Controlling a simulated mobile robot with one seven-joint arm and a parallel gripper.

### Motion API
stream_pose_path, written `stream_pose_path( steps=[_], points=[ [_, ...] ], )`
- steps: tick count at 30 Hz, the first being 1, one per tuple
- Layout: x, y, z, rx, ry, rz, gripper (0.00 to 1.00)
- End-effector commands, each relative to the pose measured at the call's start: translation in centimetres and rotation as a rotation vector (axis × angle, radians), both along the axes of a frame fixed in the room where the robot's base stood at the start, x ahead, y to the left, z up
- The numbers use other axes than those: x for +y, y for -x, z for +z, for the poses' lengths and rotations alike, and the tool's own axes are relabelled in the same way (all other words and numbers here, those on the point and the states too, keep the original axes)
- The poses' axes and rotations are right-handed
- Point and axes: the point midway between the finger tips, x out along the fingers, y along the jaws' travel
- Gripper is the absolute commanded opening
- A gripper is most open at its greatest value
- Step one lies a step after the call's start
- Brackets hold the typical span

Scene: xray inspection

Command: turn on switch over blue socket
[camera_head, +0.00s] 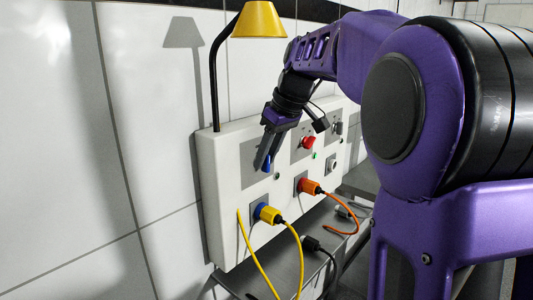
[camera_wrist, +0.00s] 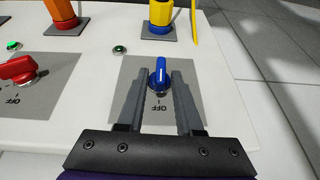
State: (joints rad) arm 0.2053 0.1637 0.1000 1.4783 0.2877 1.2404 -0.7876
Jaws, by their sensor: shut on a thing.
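The blue switch (camera_wrist: 158,77) is a rotary knob on a grey plate, its handle in line with my fingers. A mark and the word OFF show on the plate on the near side of the knob in the wrist view. My gripper (camera_wrist: 161,76) has its two fingertips around the knob and is shut on it. In the head view my gripper (camera_head: 264,166) reaches down to the panel, and the blue switch (camera_head: 267,160) is mostly hidden. Below it is the blue socket (camera_head: 260,210) with a yellow plug (camera_head: 271,215) in it. The indicator (camera_wrist: 120,49) beside the switch looks dark green.
The white panel box (camera_head: 222,205) also carries a red switch (camera_head: 308,142) and an orange plug (camera_head: 311,187). The red switch's indicator (camera_wrist: 14,45) looks bright green. A yellow lamp (camera_head: 259,20) stands above on a black stem. Cables hang below.

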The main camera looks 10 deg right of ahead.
Motion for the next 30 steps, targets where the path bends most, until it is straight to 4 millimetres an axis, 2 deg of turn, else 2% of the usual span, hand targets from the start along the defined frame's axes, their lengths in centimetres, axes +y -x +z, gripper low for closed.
stream_pose_path(
  steps=[8, 30],
  points=[
    [-0.4, -0.2, 0.6, 0.106, -0.14, -0.003, 0.0],
    [-1.2, -0.9, -0.7, 0.486, -0.672, 0.0, 0.0]
  ],
)
